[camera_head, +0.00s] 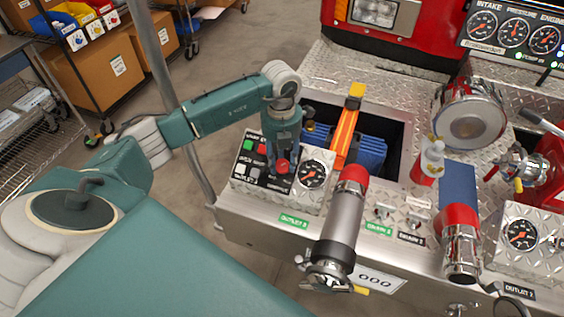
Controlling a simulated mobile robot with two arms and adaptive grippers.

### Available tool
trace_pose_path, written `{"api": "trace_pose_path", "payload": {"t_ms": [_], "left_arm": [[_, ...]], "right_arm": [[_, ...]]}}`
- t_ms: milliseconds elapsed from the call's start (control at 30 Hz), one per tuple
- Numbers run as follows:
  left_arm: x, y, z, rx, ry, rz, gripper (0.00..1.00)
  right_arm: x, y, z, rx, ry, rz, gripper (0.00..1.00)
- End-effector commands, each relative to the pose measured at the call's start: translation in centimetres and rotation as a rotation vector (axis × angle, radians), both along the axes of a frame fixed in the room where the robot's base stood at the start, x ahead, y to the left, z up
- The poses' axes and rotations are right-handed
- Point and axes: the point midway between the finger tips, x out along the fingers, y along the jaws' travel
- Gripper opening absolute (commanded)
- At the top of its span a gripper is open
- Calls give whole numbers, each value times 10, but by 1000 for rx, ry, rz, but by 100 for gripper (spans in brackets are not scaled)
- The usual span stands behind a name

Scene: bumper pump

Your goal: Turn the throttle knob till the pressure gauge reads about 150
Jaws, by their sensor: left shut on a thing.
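The control panel (247,171) on the diamond-plate deck carries green, red and white buttons and a red throttle knob (282,166). My left gripper (281,160) reaches down from above and is shut on the red knob, hiding part of it and the panel around it. A round black gauge (312,174) with an orange needle sits just right of the knob; its numbers are too small to read. More gauges sit on the upper right panel, one under the word pressure (513,32); its reading cannot be told. My right gripper is not in view.
A red-capped outlet pipe (345,220) stands close right of the small gauge. An orange bar (346,132) and an open bay with a blue box (371,153) lie behind. A grey pole (172,95) stands left of the panel.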

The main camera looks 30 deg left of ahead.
Motion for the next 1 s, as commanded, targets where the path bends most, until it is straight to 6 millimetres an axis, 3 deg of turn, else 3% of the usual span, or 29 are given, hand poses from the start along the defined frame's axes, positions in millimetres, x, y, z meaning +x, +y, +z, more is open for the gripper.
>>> {"api": "trace_pose_path", "payload": {"t_ms": [100, 400, 433, 500, 833, 1000], "left_arm": [[-2, -4, -4, 37, 18, -78, 10], [-4, -5, -3, 47, 27, -100, 10], [-4, -5, -3, 47, 27, -100, 38], [-4, -5, -3, 46, 27, -100, 52], [-2, -3, 0, 50, 20, -95, 52], [0, -4, 21, 50, 15, -95, 52]], "right_arm": [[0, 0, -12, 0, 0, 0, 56], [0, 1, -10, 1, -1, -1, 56], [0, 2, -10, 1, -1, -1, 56], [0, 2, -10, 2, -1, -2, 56], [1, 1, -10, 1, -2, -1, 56], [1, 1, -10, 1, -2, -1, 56]]}}
